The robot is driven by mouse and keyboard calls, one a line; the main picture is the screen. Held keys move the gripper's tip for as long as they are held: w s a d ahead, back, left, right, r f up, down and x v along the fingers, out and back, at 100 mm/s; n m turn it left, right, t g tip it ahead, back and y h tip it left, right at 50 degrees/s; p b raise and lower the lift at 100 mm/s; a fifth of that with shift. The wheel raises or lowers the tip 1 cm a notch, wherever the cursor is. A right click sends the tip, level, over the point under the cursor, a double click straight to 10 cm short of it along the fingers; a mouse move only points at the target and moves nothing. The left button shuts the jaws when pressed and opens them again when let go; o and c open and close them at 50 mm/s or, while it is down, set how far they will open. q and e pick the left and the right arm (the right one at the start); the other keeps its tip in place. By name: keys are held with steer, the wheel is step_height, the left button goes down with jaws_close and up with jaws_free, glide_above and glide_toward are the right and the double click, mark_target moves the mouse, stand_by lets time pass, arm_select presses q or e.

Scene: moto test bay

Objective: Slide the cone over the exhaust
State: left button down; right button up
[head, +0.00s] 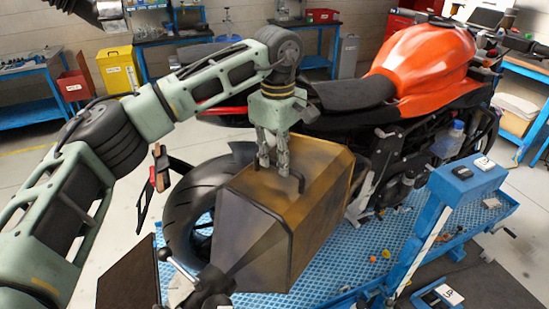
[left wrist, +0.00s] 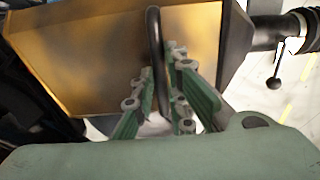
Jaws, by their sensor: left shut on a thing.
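The cone (head: 305,195) is a smoky amber, box-shaped hood with a dark rim and a black handle (left wrist: 155,55). It is beside the rear wheel of the orange motorcycle (head: 425,55). Its narrow end runs into a black hose fitting (head: 212,285), which also shows in the left wrist view (left wrist: 268,32). My left gripper (head: 273,160) comes down from above and is shut on the handle; the left wrist view shows its fingers (left wrist: 163,100) on both sides of it. The exhaust is not clearly visible; the cone's body covers that area.
The motorcycle stands on a blue textured lift platform (head: 375,245). A blue control post (head: 440,210) rises at the right. The rear tyre (head: 195,200) is close to the cone's left side. Workbenches and bins line the walls. Open floor shows at the left.

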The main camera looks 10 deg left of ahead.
arm_select(q)
steer(key=shift+w+a+r, duration=0.1)
steer(key=shift+a+r, duration=0.1)
steer(key=shift+r, duration=0.2)
steer(key=c, duration=1.9)
jaws_free()
steer(key=shift+w+a+f, duration=0.15)
steer(key=shift+w, duration=0.05)
steer(key=shift+o, duration=0.7)
steer(key=shift+s+f, duration=0.15)
step_height(320, 180, up, 12)
steer(key=shift+s, duration=0.2)
arm_select(e)
steer(key=shift+s+a, duration=0.1)
steer(key=shift+s, duration=1.1)
